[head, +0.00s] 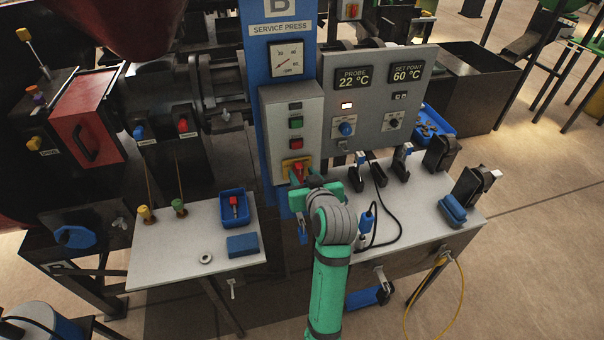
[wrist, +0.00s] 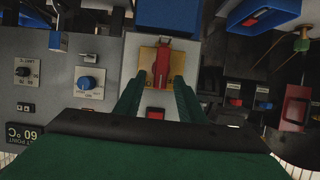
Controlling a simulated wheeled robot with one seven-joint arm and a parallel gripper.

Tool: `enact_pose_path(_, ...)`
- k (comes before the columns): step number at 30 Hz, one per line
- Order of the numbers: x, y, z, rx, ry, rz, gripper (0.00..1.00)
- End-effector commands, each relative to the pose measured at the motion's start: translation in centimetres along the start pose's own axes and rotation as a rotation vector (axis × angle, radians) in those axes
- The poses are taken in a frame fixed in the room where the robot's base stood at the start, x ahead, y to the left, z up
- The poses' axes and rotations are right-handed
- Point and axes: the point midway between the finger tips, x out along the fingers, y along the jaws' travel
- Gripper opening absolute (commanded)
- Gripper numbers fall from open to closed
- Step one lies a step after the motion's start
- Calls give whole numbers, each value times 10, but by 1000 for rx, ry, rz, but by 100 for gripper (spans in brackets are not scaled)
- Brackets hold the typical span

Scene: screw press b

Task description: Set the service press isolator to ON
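The service press isolator is a red handle on a yellow plate (head: 297,165), low on the pale control box under the SERVICE PRESS sign. In the wrist view, which is upside down, the red handle (wrist: 162,62) stands nearly in line with the plate, slightly tilted. My gripper (head: 305,183) is at the isolator and hides part of it in the head view. In the wrist view my gripper's green fingers (wrist: 159,84) are apart, one on each side of the handle. I cannot tell whether either finger touches it. No ON or OFF lettering is readable.
Above the isolator are a green button (head: 296,123) and a red button (head: 296,142). The grey panel (head: 376,97) to the right reads PROBE 22 °C and SET POINT 60 °C. A bench (head: 415,215) with clamps and a black cable lies below it; a small table (head: 165,255) stands left.

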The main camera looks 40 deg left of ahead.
Motion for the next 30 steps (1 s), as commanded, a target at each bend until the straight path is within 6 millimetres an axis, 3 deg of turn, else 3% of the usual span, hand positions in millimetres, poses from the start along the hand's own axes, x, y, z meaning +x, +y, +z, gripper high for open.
enact_pose_path(9,-60,2,1,2,1,5,36)
enact_pose_path(15,-84,3,1,2,0,6,36)
enact_pose_path(30,-91,1,1,1,-1,2,36)
